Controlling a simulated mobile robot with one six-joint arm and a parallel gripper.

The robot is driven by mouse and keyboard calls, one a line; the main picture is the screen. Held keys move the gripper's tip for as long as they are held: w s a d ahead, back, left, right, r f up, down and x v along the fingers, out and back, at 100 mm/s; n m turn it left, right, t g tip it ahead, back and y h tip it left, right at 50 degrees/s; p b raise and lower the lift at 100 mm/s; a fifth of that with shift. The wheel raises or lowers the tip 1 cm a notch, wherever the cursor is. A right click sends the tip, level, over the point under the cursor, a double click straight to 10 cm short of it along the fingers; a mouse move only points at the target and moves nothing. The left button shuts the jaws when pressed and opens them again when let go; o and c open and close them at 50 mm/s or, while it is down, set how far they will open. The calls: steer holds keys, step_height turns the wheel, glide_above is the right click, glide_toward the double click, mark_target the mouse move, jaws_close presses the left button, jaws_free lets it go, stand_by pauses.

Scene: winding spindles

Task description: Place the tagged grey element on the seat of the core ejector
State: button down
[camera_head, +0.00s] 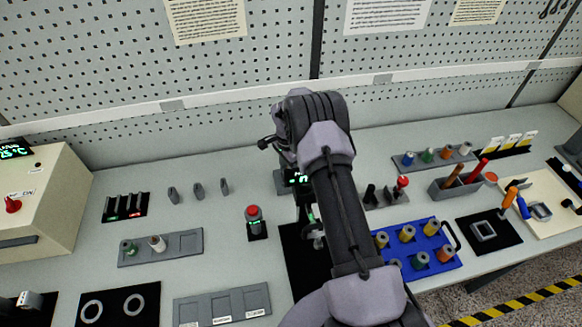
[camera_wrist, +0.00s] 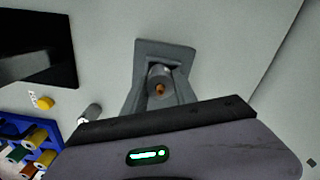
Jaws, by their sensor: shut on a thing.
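In the wrist view my gripper (camera_wrist: 160,78) is shut on a grey cylindrical element (camera_wrist: 158,74) with an orange-brown centre. One finger lies on each side of it. No tag on the element is clear to me. A grey rectangular plate (camera_wrist: 165,47) shows just beyond the fingertips; whether the element touches it I cannot tell.
A blue tray (camera_head: 437,262) of coloured spools stands right of my arm, with a black mat (camera_head: 297,262) to the left. A red button post (camera_head: 254,220) stands left. A grey rack (camera_head: 188,244) holds two spools. The perforated wall (camera_head: 130,60) bounds the back.

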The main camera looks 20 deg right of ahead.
steer(key=shift+d, duration=0.2)
steer(key=shift+a+f, duration=0.2)
steer(key=c, duration=1)
jaws_free()
steer(key=shift+d, duration=0.15)
steer(key=shift+r, duration=0.1)
